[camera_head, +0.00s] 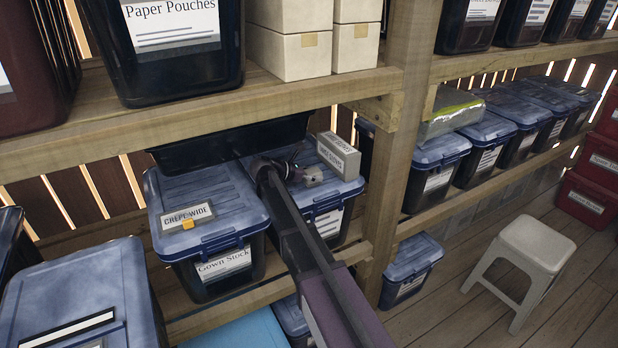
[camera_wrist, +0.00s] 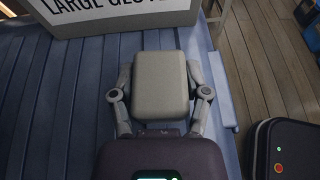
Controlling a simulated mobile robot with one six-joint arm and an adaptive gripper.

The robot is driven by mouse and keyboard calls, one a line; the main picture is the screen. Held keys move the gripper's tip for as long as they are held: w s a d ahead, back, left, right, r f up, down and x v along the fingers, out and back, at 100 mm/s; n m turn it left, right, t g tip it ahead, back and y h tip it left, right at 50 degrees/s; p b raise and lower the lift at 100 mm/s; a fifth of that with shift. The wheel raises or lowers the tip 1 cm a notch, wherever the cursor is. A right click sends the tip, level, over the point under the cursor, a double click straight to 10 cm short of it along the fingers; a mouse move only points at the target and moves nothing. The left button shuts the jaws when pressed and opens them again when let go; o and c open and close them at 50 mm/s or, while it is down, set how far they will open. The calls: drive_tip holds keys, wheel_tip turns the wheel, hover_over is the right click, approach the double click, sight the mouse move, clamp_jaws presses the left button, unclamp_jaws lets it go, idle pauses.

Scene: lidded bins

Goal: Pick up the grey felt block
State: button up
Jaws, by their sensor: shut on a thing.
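The grey felt block (camera_wrist: 161,88) is a small, light grey block with rounded edges. In the wrist view it sits between the two fingers of my gripper (camera_wrist: 159,82), which press on its left and right sides. In the head view the block (camera_head: 313,178) shows small at the end of my arm, partly hidden by my gripper (camera_head: 296,173). It is over the blue lid of a bin on the middle shelf. I cannot tell whether it still touches the lid.
A grey box marked "LARGE GLO..." (camera_wrist: 115,14) stands just beyond the block; it also shows in the head view (camera_head: 338,156). A lidded bin marked "Gown Stock" (camera_head: 205,205) carries a "CREPE WIDE" box (camera_head: 187,217). A wooden post (camera_head: 404,140) and upper shelf (camera_head: 190,114) are close. A stool (camera_head: 535,243) stands right.

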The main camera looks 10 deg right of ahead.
sight(314, 170)
drive_tip(key=shift+r, duration=0.1)
wheel_tip(314, 170, up, 3)
drive_tip(key=p, duration=0.3)
drive_tip(key=shift+r, duration=0.1)
drive_tip(key=s+a+r+p, duration=0.1)
drive_tip(key=s+a+p, duration=0.1)
drive_tip(key=s+a, duration=0.6)
drive_tip(key=s, duration=0.5)
drive_tip(key=shift+s+a+r, duration=0.2)
drive_tip(key=shift+s+r, duration=0.1)
